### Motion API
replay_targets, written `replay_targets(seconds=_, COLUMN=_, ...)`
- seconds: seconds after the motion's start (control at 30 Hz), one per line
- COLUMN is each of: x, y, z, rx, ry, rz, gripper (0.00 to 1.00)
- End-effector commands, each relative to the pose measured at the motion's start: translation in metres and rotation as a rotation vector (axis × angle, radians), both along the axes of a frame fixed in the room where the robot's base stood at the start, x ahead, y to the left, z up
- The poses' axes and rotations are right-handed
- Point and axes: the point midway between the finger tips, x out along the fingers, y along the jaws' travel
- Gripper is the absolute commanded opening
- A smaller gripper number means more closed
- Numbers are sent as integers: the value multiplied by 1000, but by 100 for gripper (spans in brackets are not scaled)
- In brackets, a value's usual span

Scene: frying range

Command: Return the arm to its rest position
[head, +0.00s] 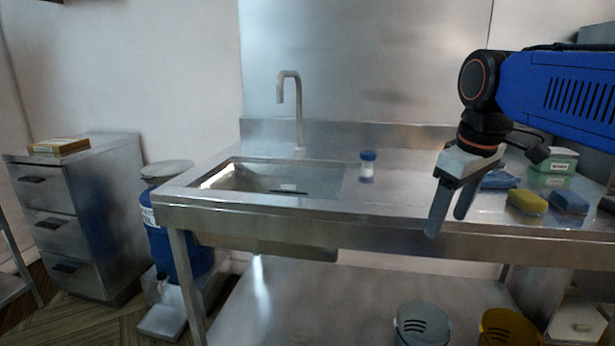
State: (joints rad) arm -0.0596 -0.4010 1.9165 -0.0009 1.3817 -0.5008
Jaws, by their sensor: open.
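My gripper (447,222) hangs from my blue arm at the right of the head view. Its two grey fingers point down, apart, with nothing between them. It is in front of the front edge of the steel sink table (400,205), right of the sink basin. A small jar with a blue lid (367,167) stands upright on the table, left of the gripper and apart from it.
Sponges, one yellow (526,202) and one blue (569,202), lie right of the gripper, near a green-and-white tub (553,160). A tall faucet (296,105) stands behind the basin. Below are a grey bin (422,325) and a yellow bin (508,328). Drawers (75,215) stand left.

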Motion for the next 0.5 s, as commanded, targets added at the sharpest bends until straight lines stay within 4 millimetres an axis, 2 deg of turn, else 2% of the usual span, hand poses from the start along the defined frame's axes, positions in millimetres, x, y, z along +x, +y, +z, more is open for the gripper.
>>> replay_targets(seconds=0.03, x=-16, y=-3, z=-16, rx=10, ry=-13, rz=-44, gripper=62)
replay_targets(seconds=0.2, x=-57, y=-10, z=-73, rx=53, ry=-60, rz=-199, gripper=62)
replay_targets(seconds=0.5, x=-122, y=-19, z=-173, rx=134, ry=-136, rz=-445, gripper=62)
